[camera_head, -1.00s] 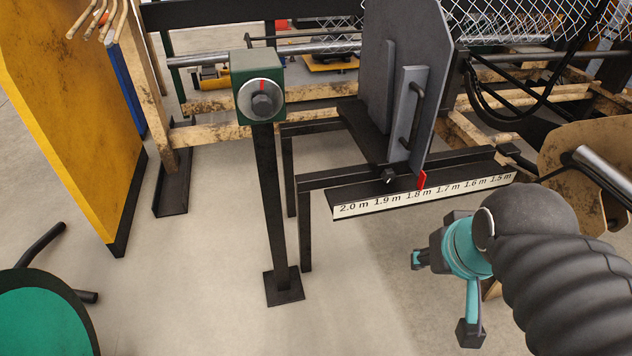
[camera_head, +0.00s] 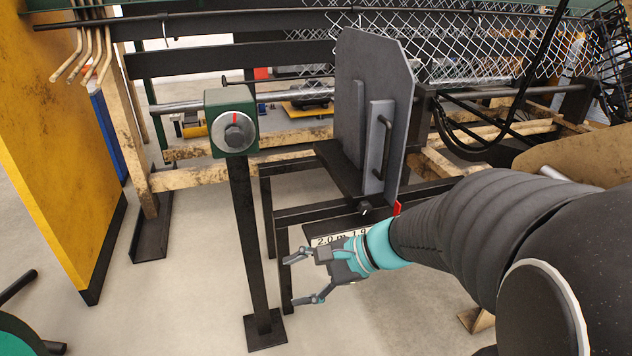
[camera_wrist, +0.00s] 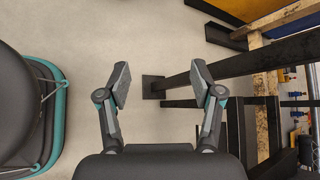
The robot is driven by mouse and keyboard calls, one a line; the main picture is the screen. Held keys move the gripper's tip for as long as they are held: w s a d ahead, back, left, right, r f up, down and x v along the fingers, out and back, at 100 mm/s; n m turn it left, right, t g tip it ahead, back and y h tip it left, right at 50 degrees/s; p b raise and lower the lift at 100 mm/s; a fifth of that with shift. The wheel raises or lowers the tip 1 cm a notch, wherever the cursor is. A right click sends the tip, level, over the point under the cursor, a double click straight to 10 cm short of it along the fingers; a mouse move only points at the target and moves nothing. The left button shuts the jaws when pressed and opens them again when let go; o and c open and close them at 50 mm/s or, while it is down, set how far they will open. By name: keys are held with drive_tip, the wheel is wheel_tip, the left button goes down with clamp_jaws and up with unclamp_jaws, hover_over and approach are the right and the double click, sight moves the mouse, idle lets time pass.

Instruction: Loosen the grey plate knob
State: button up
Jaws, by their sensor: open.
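The grey plate (camera_head: 362,105) stands upright on a black sliding carriage, with a black handle (camera_head: 384,147) on its near face. A small dark knob (camera_head: 365,208) with a light end sits below the plate at the front of the rail, beside a red pointer (camera_head: 397,208). My gripper (camera_head: 292,280) is open and empty, below and left of the knob, its fingers pointing left toward a black post. The wrist view shows the open fingers (camera_wrist: 160,84) with floor and the post's base between them; plate and knob are not visible there.
The black post (camera_head: 254,250) carries a green box (camera_head: 215,103) with a round dial. My arm and gripper cover most of the scale strip (camera_head: 330,239). A yellow panel (camera_head: 60,150) stands at left. A green-topped stool-like object is at lower left.

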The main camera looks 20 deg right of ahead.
drive_tip(key=w+d+f+m+t+y+b, duration=0.1)
drive_tip(key=w+d+f+m+t, duration=0.1)
drive_tip(key=w+d+m+t, duration=0.35)
drive_tip(key=m+t+h+b, duration=0.2)
drive_tip(key=m+t+h, duration=0.65)
drive_tip(key=m, duration=0.95)
approach(367, 210)
drive_tip(key=shift+n, duration=0.25)
drive_tip(key=w, duration=0.3)
drive_tip(key=w+a, duration=0.1)
drive_tip(key=w, duration=0.6)
drive_tip(key=shift+w+a+r, duration=0.15)
drive_tip(key=shift+w+a, duration=0.1)
drive_tip(key=shift+c, duration=0.3)
drive_tip(key=shift+b, duration=0.3)
drive_tip(key=c, duration=1.1)
